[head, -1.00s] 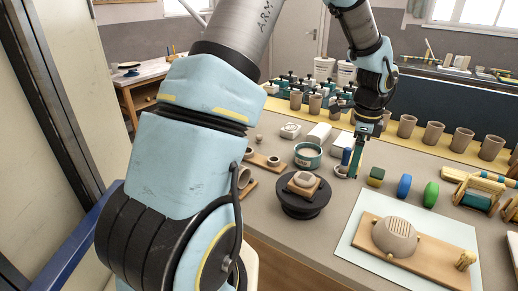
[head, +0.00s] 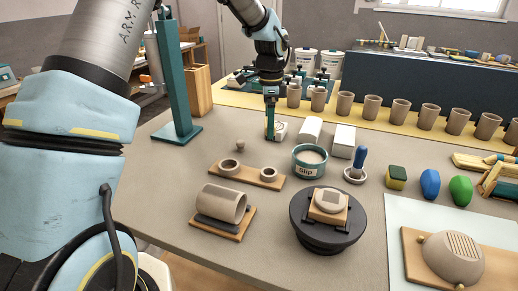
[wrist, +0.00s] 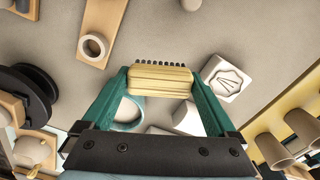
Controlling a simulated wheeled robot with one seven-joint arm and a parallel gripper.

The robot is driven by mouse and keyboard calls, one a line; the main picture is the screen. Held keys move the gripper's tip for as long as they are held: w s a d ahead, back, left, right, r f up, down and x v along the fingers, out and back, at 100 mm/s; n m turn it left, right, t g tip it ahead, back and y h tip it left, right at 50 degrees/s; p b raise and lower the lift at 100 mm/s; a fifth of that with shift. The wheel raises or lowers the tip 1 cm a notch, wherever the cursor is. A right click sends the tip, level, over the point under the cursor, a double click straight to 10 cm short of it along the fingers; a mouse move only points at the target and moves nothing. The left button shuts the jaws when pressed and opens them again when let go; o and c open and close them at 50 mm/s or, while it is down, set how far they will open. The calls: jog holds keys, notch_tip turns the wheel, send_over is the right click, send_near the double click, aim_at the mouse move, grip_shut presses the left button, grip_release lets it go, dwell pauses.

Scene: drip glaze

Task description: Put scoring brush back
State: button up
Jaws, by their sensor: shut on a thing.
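The scoring brush (wrist: 160,80) is a pale wooden block with a row of short dark bristles. In the wrist view it sits between the two teal fingers of my gripper, which is shut on it. In the head view my gripper (head: 270,134) points down over the back of the table, left of and behind the slip pot (head: 309,162). The brush is too small to make out clearly there. A white block with a shell relief (wrist: 223,79) lies right of the brush in the wrist view, apart from it.
A blue-handled tool (head: 360,160) stands in a small dish right of the slip pot. A teal post (head: 174,80) stands at the left. A banding wheel (head: 327,235) and a board with two clay rings (head: 247,177) are in front. Several clay cups line the back.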

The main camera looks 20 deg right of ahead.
jog(key=shift+s+f+p, duration=0.1)
jog(key=shift+f+p, duration=0.85)
jog(key=shift+f, duration=2.9)
jog(key=shift+f, duration=0.1)
jog(key=o, duration=0.8)
jog(key=shift+o, duration=0.2)
notch_tip(320, 180, up, 12)
jog(key=b, duration=0.2)
jog(key=shift+b, duration=0.3)
